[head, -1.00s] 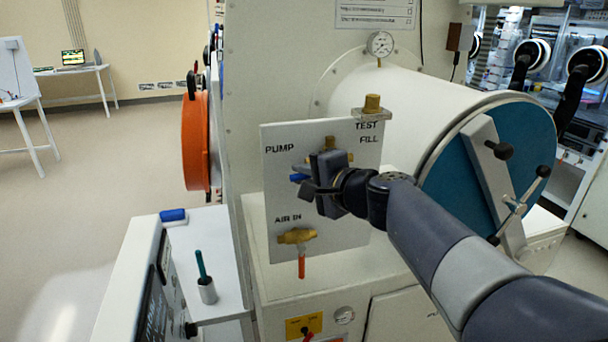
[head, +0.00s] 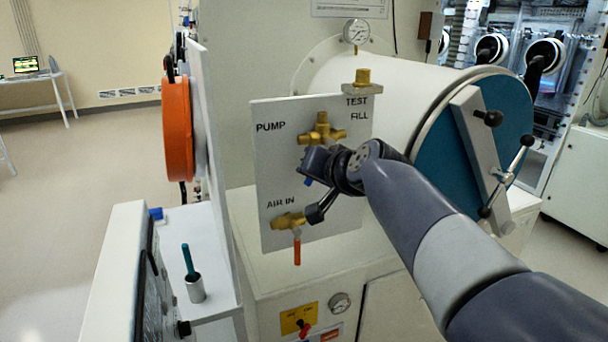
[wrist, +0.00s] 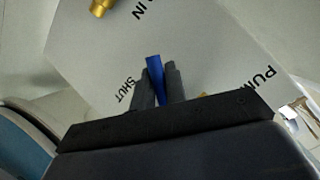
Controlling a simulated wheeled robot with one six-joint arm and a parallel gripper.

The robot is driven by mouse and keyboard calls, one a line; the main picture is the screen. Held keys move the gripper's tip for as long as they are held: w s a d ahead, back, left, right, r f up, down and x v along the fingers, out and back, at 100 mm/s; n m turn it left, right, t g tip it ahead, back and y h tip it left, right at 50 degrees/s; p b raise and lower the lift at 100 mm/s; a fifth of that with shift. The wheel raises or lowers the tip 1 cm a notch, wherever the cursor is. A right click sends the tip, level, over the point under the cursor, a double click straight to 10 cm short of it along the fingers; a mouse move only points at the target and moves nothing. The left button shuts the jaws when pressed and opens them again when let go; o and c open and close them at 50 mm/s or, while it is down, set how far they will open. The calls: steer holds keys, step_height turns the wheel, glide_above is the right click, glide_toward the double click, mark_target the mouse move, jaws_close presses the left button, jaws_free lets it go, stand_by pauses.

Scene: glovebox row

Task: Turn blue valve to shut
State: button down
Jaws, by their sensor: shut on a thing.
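The blue valve handle (wrist: 155,72) shows between the two dark fingers of my gripper (wrist: 158,85) in the wrist view. My gripper is shut on it. In the head view only a small blue bit of the handle (head: 308,182) shows below my gripper (head: 312,172); the rest is hidden by the gripper. The brass valve body (head: 322,131) sits on the white panel (head: 275,235) above my gripper. The word SHUT shows on the panel just left of the fingers in the wrist view.
A second brass valve (head: 288,220) with an orange handle (head: 297,250) is close below my gripper, by AIR IN. A brass fitting (head: 362,77) stands at the panel's top right. The large white cylinder with a blue door (head: 425,165) is to the right.

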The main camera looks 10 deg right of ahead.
steer(key=shift+w+d+f+n+t+h+b, duration=0.15)
steer(key=shift+d+n+t+h+b, duration=0.05)
steer(key=shift+d+n+h, duration=0.45)
steer(key=shift+w+d+f+n+t+h+b, duration=0.2)
steer(key=shift+d+n+h, duration=0.2)
steer(key=shift+n, duration=0.35)
steer(key=shift+w+d+f+n+t+h+b, duration=0.1)
steer(key=shift+d+f+n+t+h+b, duration=0.1)
steer(key=shift+d+n+h, duration=0.4)
steer(key=c, duration=1.4)
jaws_free()
steer(key=shift+c, duration=0.2)
steer(key=shift+r, duration=0.1)
steer(key=v, duration=1)
steer(key=shift+s+b, duration=0.35)
steer(key=shift+d, duration=0.1)
